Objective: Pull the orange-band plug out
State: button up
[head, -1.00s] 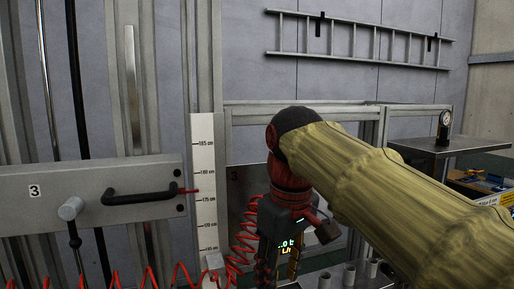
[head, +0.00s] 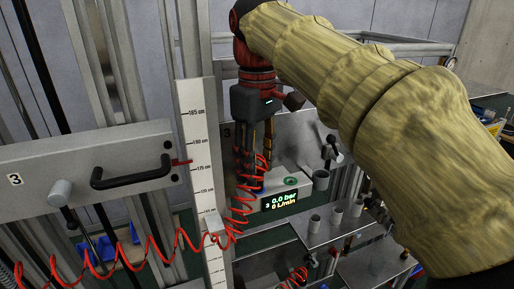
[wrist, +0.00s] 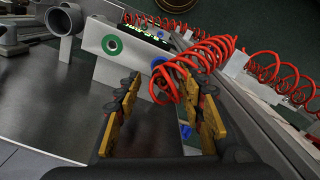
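My gripper (wrist: 165,88) points down with its two fingers apart, above a small grey panel block (wrist: 135,70) carrying a green ring (wrist: 112,44) and a blue ring (wrist: 160,61). A coiled red hose (wrist: 165,86) shows between and just beyond the fingers. In the head view my gripper (head: 254,148) hangs over the left end of the block, beside the red coil (head: 245,190). The block's display (head: 280,203) reads 0.0 bar and 0 L/min. I cannot make out an orange band; the hose end is partly hidden by coils and fingers.
A grey beam marked 3 with a black handle (head: 130,177) stands left, beside an upright centimetre scale (head: 205,170). Several grey cups (head: 336,215) stand on the right. The red coil runs across the front left. A blue bin (head: 110,252) lies low behind it.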

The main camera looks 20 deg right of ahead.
jog(key=shift+s+f, duration=0.25)
jog(key=shift+f, duration=0.65)
jog(key=shift+w+f, duration=0.1)
jog(key=shift+w, duration=0.05)
jog(key=shift+c, duration=1)
jog(key=c, duration=0.7)
grip_shut()
